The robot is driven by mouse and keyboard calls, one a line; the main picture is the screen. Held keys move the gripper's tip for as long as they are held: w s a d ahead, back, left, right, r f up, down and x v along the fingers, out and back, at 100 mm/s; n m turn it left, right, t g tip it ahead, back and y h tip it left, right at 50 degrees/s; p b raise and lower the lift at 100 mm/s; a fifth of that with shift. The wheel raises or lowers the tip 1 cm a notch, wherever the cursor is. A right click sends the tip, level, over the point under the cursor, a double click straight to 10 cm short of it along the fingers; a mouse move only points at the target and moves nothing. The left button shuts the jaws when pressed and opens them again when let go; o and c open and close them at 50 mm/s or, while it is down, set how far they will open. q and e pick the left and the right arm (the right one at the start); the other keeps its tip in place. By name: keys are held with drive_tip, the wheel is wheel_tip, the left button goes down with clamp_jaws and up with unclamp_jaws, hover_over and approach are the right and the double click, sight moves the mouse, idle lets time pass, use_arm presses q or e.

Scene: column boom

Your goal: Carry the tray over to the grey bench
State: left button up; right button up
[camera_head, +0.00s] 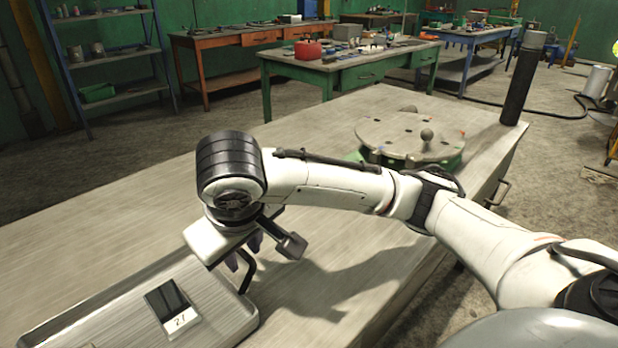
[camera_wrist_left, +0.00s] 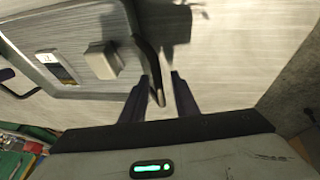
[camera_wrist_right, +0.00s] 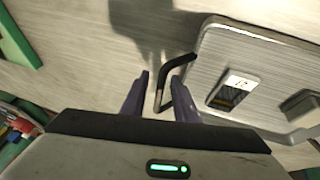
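The metal tray (camera_head: 226,300) lies at the lower left of the head view, partly cut off. It sits on a pale, streaked worktop. My right gripper (camera_head: 243,260) is over its right-hand end, fingers pointing down. In the right wrist view, a dark bent handle (camera_wrist_right: 160,90) of the tray stands between the open fingers (camera_wrist_right: 159,98), with gaps visible. My left gripper is outside the head view. In the left wrist view, its open fingers (camera_wrist_left: 162,95) stand on either side of the other handle (camera_wrist_left: 151,65).
A black-and-white card (camera_head: 170,306) and a grey block (camera_wrist_left: 104,60) lie in the tray. A round plate with a knob (camera_head: 410,137) and a black post (camera_head: 522,85) stand on the worktop's far right. A green table (camera_head: 350,75) stands behind.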

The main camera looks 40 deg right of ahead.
use_arm(q)
drive_tip(key=shift+r, duration=0.1)
use_arm(e)
drive_tip(key=shift+a, duration=0.1)
use_arm(q)
drive_tip(key=v, duration=1.1)
drive_tip(key=shift+s+r, duration=0.2)
drive_tip(key=shift+r, duration=0.15)
use_arm(e)
drive_tip(key=v, duration=1.2)
drive_tip(key=shift+f, duration=0.1)
